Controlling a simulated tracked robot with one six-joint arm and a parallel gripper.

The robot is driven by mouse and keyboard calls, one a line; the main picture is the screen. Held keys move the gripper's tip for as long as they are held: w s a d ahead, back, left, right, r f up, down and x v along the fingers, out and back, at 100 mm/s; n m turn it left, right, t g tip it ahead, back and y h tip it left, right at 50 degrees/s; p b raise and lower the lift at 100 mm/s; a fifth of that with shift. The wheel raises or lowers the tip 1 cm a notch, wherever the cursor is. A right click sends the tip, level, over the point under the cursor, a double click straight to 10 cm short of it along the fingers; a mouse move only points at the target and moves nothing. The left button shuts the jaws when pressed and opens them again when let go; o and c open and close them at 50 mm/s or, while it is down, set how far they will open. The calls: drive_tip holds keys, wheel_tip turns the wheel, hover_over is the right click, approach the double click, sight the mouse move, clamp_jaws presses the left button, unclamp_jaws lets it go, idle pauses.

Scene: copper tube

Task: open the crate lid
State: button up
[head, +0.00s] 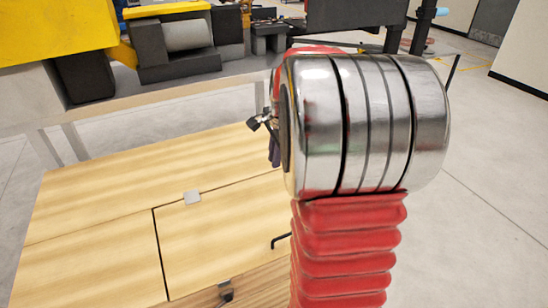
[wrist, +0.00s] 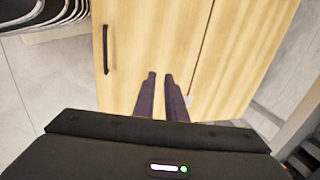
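The wooden crate (head: 95,215) stands low in front of me. Its lid (head: 215,235) is a pale wood panel lying flat and shut, with dark seams around it; it also fills much of the wrist view (wrist: 150,35). A black bar handle (head: 281,240) is on the lid, partly hidden by my arm in the head view; it shows whole in the wrist view (wrist: 106,50), ahead and left of my fingertips. My gripper (wrist: 160,75) is above the lid, its dark fingers a narrow gap apart with nothing between them. In the head view my arm mostly hides it.
A small grey plate (head: 192,197) sits at the lid's far seam and a dark latch (head: 226,294) at the crate's near edge. A table (head: 150,98) with yellow and grey machinery (head: 180,35) stands behind the crate. The grey floor (head: 490,210) at right is clear.

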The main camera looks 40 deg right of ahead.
drive_tip(key=o, duration=0.4)
drive_tip(key=v, duration=1.3)
drive_tip(key=shift+s+r, duration=0.2)
drive_tip(key=shift+r, duration=0.15)
